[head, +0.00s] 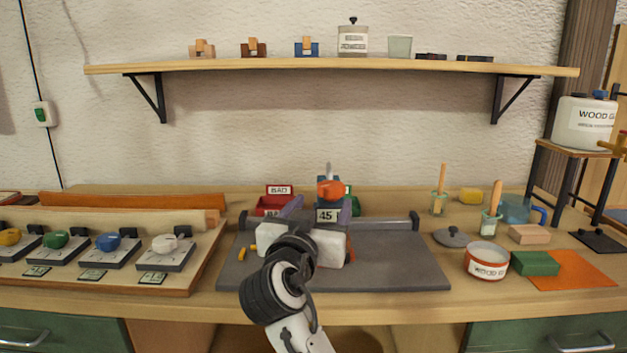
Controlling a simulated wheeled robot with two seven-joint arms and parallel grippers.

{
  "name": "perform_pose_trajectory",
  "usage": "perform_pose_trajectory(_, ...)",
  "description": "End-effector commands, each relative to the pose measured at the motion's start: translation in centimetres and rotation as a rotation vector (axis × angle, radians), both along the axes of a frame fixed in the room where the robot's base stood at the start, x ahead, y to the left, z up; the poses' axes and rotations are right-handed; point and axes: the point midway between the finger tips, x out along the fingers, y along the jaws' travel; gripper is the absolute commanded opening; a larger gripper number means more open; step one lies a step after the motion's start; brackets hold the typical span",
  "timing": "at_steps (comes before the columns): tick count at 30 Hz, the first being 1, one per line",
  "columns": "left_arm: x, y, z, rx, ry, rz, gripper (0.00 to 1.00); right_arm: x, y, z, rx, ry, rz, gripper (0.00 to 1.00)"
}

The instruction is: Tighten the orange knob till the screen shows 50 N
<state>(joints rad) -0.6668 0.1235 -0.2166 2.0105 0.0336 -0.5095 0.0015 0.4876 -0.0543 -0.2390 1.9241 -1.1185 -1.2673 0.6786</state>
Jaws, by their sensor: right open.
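The orange knob (330,189) sits on top of a clamp in the middle of the bench, with a grey screw end rising above it. Just below it, the small screen (326,216) reads 45. My right gripper (320,204) is open, its two fingers pointing away from me on either side of the screen, just below the knob in the picture. I cannot tell whether a finger touches the clamp. The gripper's white body and my arm hide the clamp's lower part. My left gripper is not in view.
The clamp stands at a dark grey mat (400,262) with a bar along its back. A red BAD bin (272,205) and a green bin (353,203) stand behind. A board with several coloured knobs (110,243) lies left. A glue pot (487,261) and green block (535,263) stand right.

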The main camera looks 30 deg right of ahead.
Motion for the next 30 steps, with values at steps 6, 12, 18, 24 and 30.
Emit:
perform_pose_trajectory(6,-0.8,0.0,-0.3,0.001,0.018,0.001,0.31,1.4,-1.5,0.2,-0.004,-0.001,-0.004,0.63)
perform_pose_trajectory(12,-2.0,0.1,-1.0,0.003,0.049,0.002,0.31,4.0,-4.3,0.2,-0.004,0.001,-0.004,0.63)
perform_pose_trajectory(18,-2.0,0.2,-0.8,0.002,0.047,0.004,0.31,6.2,-6.5,0.1,-0.004,0.001,-0.003,0.63)
perform_pose_trajectory(24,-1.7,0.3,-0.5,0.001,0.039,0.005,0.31,7.1,-7.4,0.0,-0.001,0.001,-0.001,0.63)
perform_pose_trajectory(30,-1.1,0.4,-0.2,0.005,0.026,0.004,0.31,7.2,-7.4,0.0,-0.001,0.001,-0.001,0.63)
